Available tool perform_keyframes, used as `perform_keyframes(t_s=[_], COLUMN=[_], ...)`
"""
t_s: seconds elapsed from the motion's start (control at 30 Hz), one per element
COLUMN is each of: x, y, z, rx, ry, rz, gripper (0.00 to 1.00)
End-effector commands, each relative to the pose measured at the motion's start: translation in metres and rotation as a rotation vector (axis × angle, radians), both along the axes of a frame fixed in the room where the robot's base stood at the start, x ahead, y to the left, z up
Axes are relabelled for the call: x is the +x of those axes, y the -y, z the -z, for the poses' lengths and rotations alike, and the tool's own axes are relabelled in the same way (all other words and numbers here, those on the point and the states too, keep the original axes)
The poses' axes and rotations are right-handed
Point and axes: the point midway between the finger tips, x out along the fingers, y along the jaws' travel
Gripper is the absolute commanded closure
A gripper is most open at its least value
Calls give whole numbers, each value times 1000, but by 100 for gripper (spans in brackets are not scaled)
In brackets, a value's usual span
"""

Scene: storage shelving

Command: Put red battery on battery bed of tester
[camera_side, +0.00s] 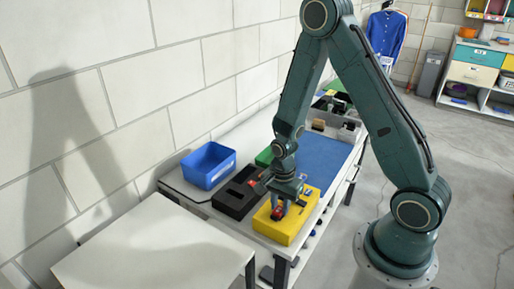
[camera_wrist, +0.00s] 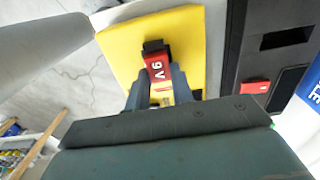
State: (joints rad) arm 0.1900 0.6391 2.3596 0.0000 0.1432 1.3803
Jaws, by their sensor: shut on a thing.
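The red battery (camera_wrist: 157,69), marked 9V with a yellow lower part, is between the fingers of my gripper (camera_wrist: 161,84) in the wrist view. In the side view my gripper (camera_side: 281,208) is low over a yellow block-shaped unit, with the red battery (camera_side: 277,213) at its fingertips. The yellow unit (camera_side: 285,230) appears to be the tester; its top also shows in the wrist view (camera_wrist: 120,46). A small black part (camera_wrist: 153,46) is at the battery's far end. I cannot tell whether the battery touches the unit, and the bed is not clearly visible.
A blue bin (camera_side: 208,166) stands farther left. A blue mat (camera_side: 325,158) and a grey bin (camera_side: 348,132) lie farther back along the bench.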

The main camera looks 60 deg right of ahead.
Motion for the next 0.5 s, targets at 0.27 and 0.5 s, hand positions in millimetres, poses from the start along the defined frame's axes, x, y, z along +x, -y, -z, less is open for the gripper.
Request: perform_keyframes(t_s=[0.27,0.5], x=[0,0], y=[0,0], z=[1,3], rx=[0,0], ry=[0,0], rz=[0,0], gripper=[99,55])
